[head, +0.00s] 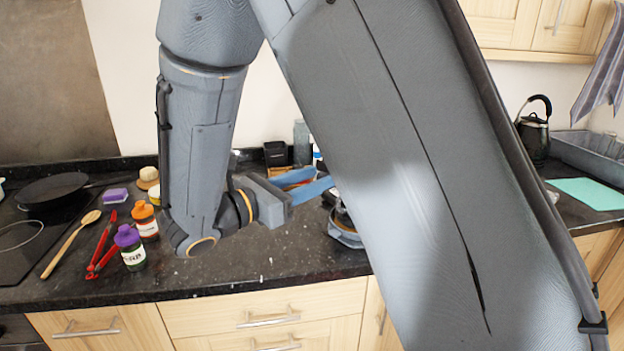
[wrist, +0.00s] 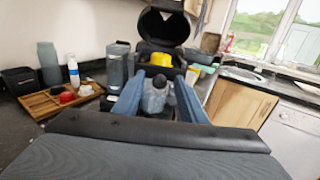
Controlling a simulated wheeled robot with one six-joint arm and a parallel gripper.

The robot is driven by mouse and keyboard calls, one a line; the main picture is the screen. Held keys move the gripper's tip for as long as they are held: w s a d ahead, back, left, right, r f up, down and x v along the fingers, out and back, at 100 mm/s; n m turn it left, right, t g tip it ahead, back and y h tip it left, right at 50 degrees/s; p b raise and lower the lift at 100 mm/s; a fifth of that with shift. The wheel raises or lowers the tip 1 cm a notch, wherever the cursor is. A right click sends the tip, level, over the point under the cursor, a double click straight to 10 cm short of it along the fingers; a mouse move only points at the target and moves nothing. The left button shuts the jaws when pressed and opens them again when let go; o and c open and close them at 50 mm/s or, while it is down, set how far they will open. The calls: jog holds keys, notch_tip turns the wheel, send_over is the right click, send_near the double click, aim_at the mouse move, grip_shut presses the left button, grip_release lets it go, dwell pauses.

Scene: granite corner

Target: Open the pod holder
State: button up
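The coffee machine (wrist: 163,72) is straight ahead in the wrist view. Its black, rounded lid-like part (wrist: 164,27) stands tilted up at the back, with a yellow piece (wrist: 161,60) below it; this looks like the pod holder, raised. In the head view my arm hides most of the machine, and only a low part (head: 345,234) shows. My gripper (head: 312,183) is open, its blue-grey fingers apart and pointing at the machine. In the wrist view a greyish, glassy part (wrist: 155,97) shows between the fingers; I cannot tell whether they touch it.
A wooden tray (wrist: 48,104) with a red item and a white bottle (wrist: 73,72) lies left of the machine. A black kettle (head: 534,130) stands at the right.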

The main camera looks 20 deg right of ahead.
jog(key=shift+a, duration=0.15)
jog(key=b+v, duration=0.1)
jog(key=v, duration=0.6)
jog(key=shift+s+a+b, duration=0.15)
jog(key=shift+a+b, duration=0.2)
jog(key=shift+b, duration=0.05)
